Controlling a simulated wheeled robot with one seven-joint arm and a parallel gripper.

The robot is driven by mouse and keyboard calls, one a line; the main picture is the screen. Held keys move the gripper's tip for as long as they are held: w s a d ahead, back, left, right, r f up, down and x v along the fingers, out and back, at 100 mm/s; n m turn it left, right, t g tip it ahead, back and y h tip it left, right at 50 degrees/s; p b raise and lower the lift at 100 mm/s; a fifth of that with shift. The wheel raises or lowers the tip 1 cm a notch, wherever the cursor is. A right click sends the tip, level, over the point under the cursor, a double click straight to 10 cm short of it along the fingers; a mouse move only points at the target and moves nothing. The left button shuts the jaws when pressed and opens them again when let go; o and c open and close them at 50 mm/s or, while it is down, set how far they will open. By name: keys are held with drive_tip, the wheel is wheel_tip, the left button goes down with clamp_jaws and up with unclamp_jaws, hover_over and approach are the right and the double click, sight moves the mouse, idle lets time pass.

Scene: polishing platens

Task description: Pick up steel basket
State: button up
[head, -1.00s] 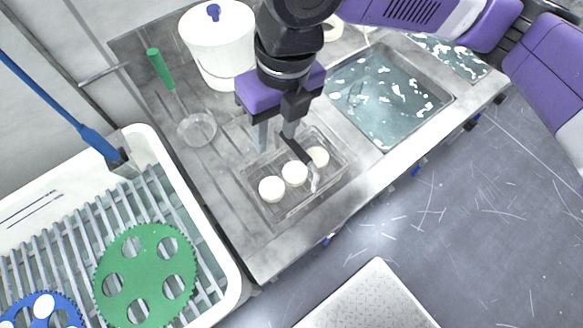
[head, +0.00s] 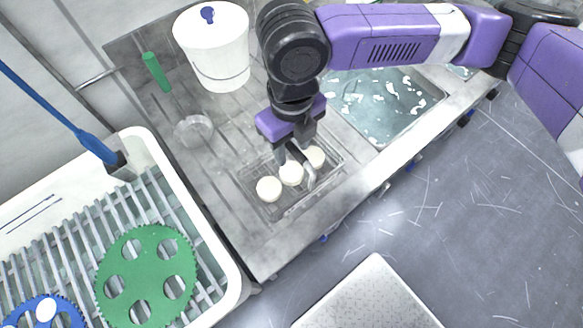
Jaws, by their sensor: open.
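The steel basket (head: 272,212) is a shallow wire tray on the metal draining counter, in the middle of the head view. Three round white pieces (head: 268,189) lie in it in a row. A grey curved bar (head: 306,170), apparently its handle, rises near the right-hand pieces. My gripper (head: 297,155) is over the basket's far part, pointing down, with its fingers apart close to the bar. The fingertips are partly hidden, and I cannot tell whether they touch the bar.
A white lidded bucket (head: 212,50) and a green-handled strainer (head: 194,131) stand behind. A water-filled sink (head: 385,105) lies to the right. A white tub (head: 228,262) with a rack holds green (head: 148,262) and blue toothed discs at left.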

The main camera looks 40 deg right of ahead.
clamp_jaws()
drive_tip(key=shift+r, duration=0.1)
idle(1.2)
